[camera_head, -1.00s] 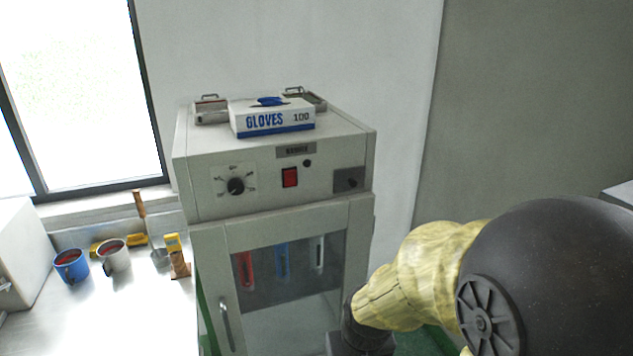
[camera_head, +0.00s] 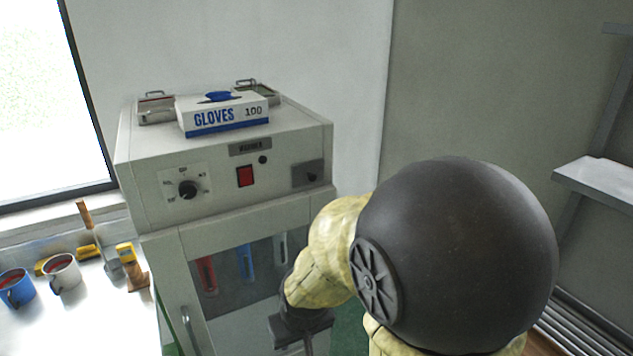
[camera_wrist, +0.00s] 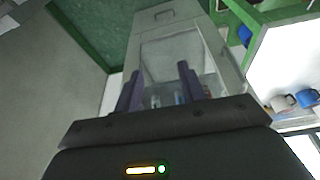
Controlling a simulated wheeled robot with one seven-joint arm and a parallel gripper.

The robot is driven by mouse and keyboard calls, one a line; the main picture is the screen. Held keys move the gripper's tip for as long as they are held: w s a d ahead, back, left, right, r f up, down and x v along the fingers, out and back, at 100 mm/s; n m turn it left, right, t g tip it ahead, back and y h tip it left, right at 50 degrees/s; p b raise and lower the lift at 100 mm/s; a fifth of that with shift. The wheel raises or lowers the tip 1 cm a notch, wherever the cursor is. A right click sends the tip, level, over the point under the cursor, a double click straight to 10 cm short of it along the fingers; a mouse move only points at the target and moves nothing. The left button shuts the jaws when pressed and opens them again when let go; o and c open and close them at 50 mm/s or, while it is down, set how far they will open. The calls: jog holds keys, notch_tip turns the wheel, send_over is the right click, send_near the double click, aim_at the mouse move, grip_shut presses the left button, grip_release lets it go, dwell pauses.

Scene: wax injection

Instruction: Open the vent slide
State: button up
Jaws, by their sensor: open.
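The warmer cabinet (camera_head: 225,160) stands ahead with a light grey front panel. At the right end of that panel is a small dark grey plate with a black knob, which looks like the vent slide (camera_head: 311,175). The plate and knob are in plain view and nothing touches them. My arm reaches in front of the cabinet's lower right, and my gripper's fingertips are hard to make out in the head view. In the wrist view my gripper (camera_wrist: 160,68) has its two fingers apart with nothing between them. The cabinet's glazed door (camera_wrist: 180,50) shows beyond the fingers; the slide cannot be made out there.
The panel also carries a dial (camera_head: 188,189) and a red switch (camera_head: 245,176). A glove box (camera_head: 225,116) and metal moulds lie on top. A bench with a blue mug (camera_head: 15,288) and a white mug (camera_head: 62,273) is at left. A shelf (camera_head: 598,178) is at right.

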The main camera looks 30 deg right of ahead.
jog(key=w+d+r+t+h, duration=0.1)
jog(key=w+d+r+t, duration=0.25)
jog(key=w+d, duration=0.35)
jog(key=d+r+t+y, duration=0.2)
jog(key=d+r+t, duration=0.8)
jog(key=r, duration=0.4)
jog(key=shift+w+n+t, duration=0.2)
jog(key=shift+n+t, duration=0.1)
jog(key=shift+t, duration=0.15)
jog(key=shift+w+r, duration=0.1)
jog(key=shift+w, duration=0.05)
jog(key=p, duration=1)
send_near(313, 178)
jog(key=w, duration=0.8)
jog(key=shift+w, duration=0.1)
